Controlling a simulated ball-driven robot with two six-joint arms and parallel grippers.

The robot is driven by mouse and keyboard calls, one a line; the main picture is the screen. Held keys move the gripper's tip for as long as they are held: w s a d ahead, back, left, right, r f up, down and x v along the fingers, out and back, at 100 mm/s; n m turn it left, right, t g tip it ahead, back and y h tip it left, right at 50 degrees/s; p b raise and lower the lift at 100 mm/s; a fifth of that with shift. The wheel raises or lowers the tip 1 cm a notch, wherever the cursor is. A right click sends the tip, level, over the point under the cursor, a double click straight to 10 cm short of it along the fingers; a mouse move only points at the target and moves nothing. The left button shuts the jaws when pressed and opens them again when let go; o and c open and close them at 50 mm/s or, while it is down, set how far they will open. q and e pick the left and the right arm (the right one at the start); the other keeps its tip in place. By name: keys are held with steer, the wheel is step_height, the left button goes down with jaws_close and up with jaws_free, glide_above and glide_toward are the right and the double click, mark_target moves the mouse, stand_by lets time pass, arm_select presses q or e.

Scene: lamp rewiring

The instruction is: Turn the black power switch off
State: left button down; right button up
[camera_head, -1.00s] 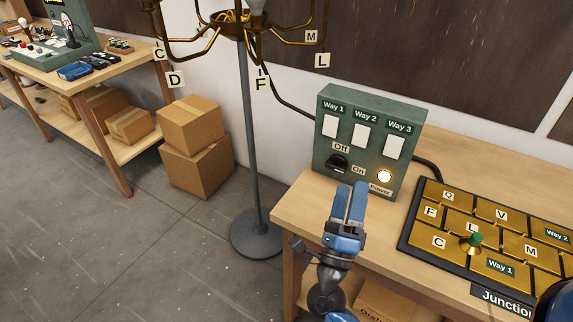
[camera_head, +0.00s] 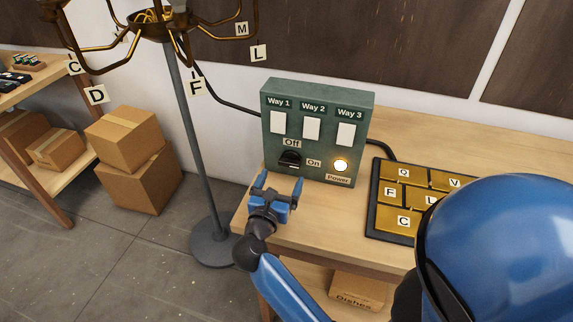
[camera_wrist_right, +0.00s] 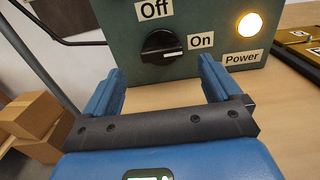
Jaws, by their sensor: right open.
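The black power switch (camera_head: 290,159) is a rotary knob low on the front of the green switch box (camera_head: 320,100). In the right wrist view the knob (camera_wrist_right: 161,46) has its white mark pointing right, toward the "On" label (camera_wrist_right: 201,41); the "Off" label (camera_wrist_right: 154,10) is above it. The round power light (camera_head: 340,165) glows. My right gripper (camera_head: 281,185) is open and empty, just in front of and below the knob, apart from it. In the right wrist view the knob sits ahead, between and beyond the two fingers. My left gripper is not in view.
A lamp stand (camera_head: 195,140) with brass arms stands to the left. Cardboard boxes (camera_head: 140,190) sit on the floor. The table front (camera_head: 330,215) is clear.

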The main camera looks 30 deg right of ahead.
mark_target(289, 165)
steer(key=x, duration=0.5)
steer(key=shift+s+r, duration=0.1)
steer(key=shift+s, duration=0.05)
steer(key=shift+w+d+p, duration=0.3)
steer(key=shift+w+d, duration=0.2)
